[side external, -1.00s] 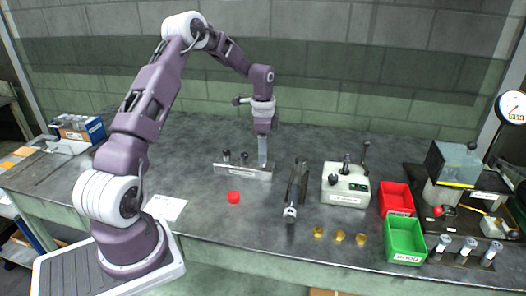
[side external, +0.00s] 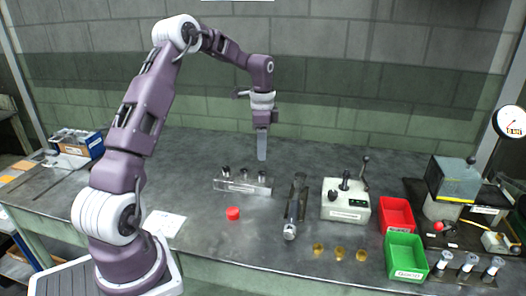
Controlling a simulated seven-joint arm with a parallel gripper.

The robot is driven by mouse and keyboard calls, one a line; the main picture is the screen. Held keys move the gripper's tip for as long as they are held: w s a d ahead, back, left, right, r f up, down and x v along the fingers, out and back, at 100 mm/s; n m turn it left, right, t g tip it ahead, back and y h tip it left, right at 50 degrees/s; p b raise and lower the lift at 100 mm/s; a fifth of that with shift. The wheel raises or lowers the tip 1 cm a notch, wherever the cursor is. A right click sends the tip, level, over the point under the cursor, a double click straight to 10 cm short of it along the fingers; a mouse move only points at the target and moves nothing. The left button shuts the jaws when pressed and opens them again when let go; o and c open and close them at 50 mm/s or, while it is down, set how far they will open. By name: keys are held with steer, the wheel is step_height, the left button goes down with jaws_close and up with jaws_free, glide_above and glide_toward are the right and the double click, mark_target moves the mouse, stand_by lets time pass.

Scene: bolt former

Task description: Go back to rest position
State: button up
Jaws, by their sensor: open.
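My gripper (side external: 262,157) points down above and behind the metal rack (side external: 233,186) near the middle of the table. It is open and looks empty. Its fingers are seen edge-on, so the gap between them does not show. The rack holds three dark-topped bolts (side external: 244,174) standing upright in a row. My gripper is apart from the rack and the bolts.
A red cap (side external: 233,213) lies in front of the rack. To the right are a dark clamp-like tool (side external: 296,205), a white control box (side external: 345,204) with levers, red (side external: 396,214) and green (side external: 405,254) bins, and several brass pieces (side external: 340,253). The table behind is clear.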

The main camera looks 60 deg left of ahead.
steer(key=s+d+r+n+t+y, duration=0.1)
steer(key=s+d+r, duration=0.2)
steer(key=d+r, duration=0.35)
steer(key=s+d+r+n+t+y, duration=0.1)
steer(key=s+d+r, duration=0.3)
steer(key=d+r, duration=0.25)
steer(key=s+d+n+t+h, duration=0.1)
steer(key=s+d+n, duration=0.1)
steer(key=s+d, duration=0.4)
steer(key=s+d+r+n+t+h, duration=0.1)
steer(key=s+d, duration=0.5)
steer(key=s, duration=0.8)
steer(key=shift+d+n+t, duration=0.4)
steer(key=shift+n+t, duration=0.4)
steer(key=shift+n, duration=0.2)
